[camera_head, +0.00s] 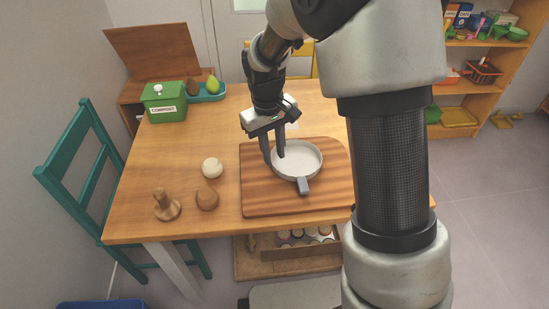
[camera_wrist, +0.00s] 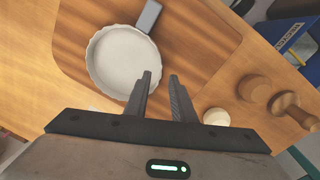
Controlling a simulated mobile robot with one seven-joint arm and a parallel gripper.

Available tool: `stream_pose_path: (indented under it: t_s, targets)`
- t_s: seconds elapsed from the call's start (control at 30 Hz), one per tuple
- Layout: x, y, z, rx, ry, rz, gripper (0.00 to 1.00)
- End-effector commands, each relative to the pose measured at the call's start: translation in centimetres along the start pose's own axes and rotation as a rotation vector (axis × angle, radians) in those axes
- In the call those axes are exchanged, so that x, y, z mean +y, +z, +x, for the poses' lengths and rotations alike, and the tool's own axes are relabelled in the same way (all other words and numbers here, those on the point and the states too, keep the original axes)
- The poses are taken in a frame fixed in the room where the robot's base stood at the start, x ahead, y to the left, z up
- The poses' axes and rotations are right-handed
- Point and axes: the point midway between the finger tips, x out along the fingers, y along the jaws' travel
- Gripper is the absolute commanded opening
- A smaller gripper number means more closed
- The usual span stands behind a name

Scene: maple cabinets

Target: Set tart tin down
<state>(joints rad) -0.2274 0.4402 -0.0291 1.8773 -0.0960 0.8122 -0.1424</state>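The tart tin (camera_head: 298,160) is a pale round dish with a fluted rim and a grey handle. It sits flat on the wooden board (camera_head: 262,202), its handle towards the table's front edge. It also shows in the wrist view (camera_wrist: 115,62), left of my fingers. My gripper (camera_head: 274,160) points down at the tin's left rim in the head view. In the wrist view my gripper (camera_wrist: 160,74) has its fingers apart, one overlapping the tin's inside and the other outside the rim. A gap shows between them; I cannot tell whether either finger touches the rim.
A green compost bin (camera_head: 164,103) and blue tray (camera_head: 208,94) stand at the back left. The table's left middle is clear.

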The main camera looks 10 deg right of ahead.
Motion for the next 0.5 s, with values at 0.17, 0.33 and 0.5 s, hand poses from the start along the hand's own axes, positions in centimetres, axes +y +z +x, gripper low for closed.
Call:
stream_pose_path:
  t_s: [0.17,0.33,0.5]
  targets:
    - [0.0,-0.1,-4.3,0.004,0.001,0.000,0.23]
    - [0.0,-0.1,-6.7,0.002,0.000,0.000,0.23]
    - [0.2,0.4,-8.3,0.011,0.000,0.010,0.23]
